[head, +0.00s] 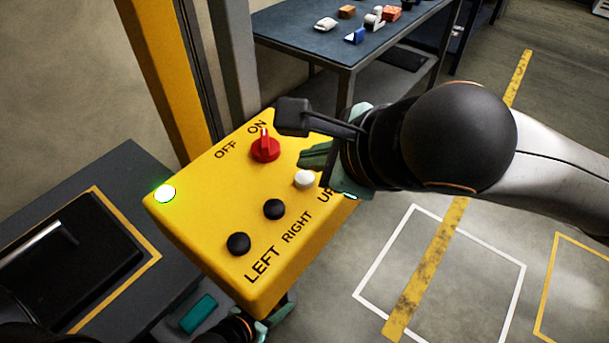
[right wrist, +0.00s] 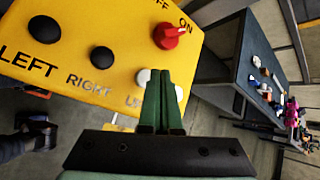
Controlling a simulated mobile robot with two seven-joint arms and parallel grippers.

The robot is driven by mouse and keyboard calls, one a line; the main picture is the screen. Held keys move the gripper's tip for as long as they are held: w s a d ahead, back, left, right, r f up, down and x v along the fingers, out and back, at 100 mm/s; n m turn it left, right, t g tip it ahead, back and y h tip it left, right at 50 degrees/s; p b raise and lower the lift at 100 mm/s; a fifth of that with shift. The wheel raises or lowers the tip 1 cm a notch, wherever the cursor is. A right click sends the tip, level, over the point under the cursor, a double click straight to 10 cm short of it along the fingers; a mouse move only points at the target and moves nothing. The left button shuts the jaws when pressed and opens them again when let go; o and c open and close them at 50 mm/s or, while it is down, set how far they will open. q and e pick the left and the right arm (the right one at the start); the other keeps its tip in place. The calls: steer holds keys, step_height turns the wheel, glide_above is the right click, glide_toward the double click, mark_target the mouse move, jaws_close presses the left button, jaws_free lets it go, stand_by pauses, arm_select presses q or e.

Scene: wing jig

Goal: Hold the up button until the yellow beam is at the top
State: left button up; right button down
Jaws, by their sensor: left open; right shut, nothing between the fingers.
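The yellow control box (head: 205,225) has a white UP button (head: 304,180), black RIGHT (head: 274,209) and LEFT (head: 238,244) buttons, and a red knob (head: 265,147) pointing to ON. A green lamp (head: 164,194) glows at its corner. My right gripper (head: 312,158) is shut and empty, its fingertips at the white button. My left gripper (head: 240,313) is open below the box. A yellow upright (head: 165,60) rises behind; its top is out of view.
A blue-topped table (head: 290,28) with small parts stands behind the box. A dark bench (head: 130,170) with a black panel is at the left. The floor at the right is open, with white and yellow markings (head: 440,270).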

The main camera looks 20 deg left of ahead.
arm_select(q)
steer(key=shift+s+a+f, duration=0.2)
steer(key=shift+s+f, duration=0.05)
steer(key=shift+s, duration=0.05)
stand_by(0.6)
steer(key=shift+w+f, duration=0.1)
steer(key=shift+w, duration=0.05)
arm_select(e)
steer(key=shift+f, duration=0.15)
stand_by(0.6)
steer(key=shift+f+b, duration=0.25)
steer(key=shift+b, duration=0.4)
steer(key=shift+f+b, duration=0.1)
steer(key=shift+b, duration=0.25)
arm_select(q)
steer(key=shift+f, duration=0.7)
steer(key=shift+f, duration=0.1)
